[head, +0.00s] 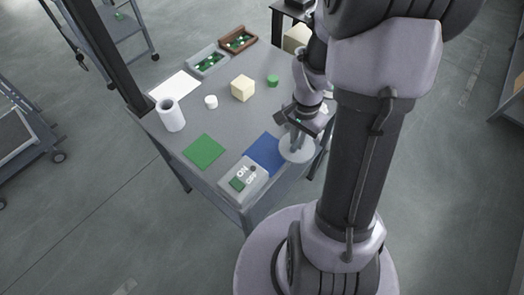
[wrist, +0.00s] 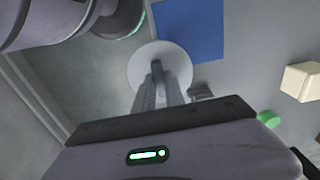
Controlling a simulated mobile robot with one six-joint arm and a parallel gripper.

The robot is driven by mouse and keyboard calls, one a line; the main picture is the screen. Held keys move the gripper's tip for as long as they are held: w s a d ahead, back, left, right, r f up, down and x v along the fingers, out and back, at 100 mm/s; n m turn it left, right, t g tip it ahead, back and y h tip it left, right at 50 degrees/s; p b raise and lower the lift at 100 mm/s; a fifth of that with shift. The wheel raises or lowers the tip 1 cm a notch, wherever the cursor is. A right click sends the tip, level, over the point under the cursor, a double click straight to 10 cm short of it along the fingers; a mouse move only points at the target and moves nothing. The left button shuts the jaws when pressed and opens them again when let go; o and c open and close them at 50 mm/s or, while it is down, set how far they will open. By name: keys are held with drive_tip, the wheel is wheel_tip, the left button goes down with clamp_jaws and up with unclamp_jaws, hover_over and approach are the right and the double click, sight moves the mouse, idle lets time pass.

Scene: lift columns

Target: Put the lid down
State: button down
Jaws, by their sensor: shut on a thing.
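The lid (head: 297,151) is a round, light grey disc at the near right edge of the table, overlapping the corner of the blue mat in the head view. My gripper (head: 299,132) is above it with the fingers pointing down. In the wrist view the lid (wrist: 178,62) lies beyond my gripper (wrist: 158,72), and its fingers are closed together at the lid's middle, shut on it. The fingers cover the part that they grip. I cannot tell whether the lid touches the table or hangs just above it.
A blue mat (head: 266,153), a green mat (head: 204,151) and an ON/OFF switch box (head: 243,180) lie near the front. A white cylinder (head: 170,115), cream cube (head: 242,88), green piece (head: 272,80), grey bin (head: 207,63) and brown bin (head: 238,40) stand farther back.

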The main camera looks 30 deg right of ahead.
drive_tip(key=w+a, duration=0.1)
drive_tip(key=a, duration=0.1)
drive_tip(key=w+a+b, duration=0.1)
drive_tip(key=w+a, duration=0.1)
drive_tip(key=w+a+f, duration=0.1)
drive_tip(key=a, duration=0.1)
drive_tip(key=shift+w+a+b, duration=0.35)
drive_tip(key=shift+w+b, duration=0.05)
wheel_tip(320, 180, down, 4)
drive_tip(key=shift+r+b, duration=0.2)
drive_tip(key=shift+b, duration=0.95)
drive_tip(key=shift+r, duration=0.2)
drive_tip(key=shift+f, duration=0.15)
drive_tip(key=c, duration=1.4)
unclamp_jaws()
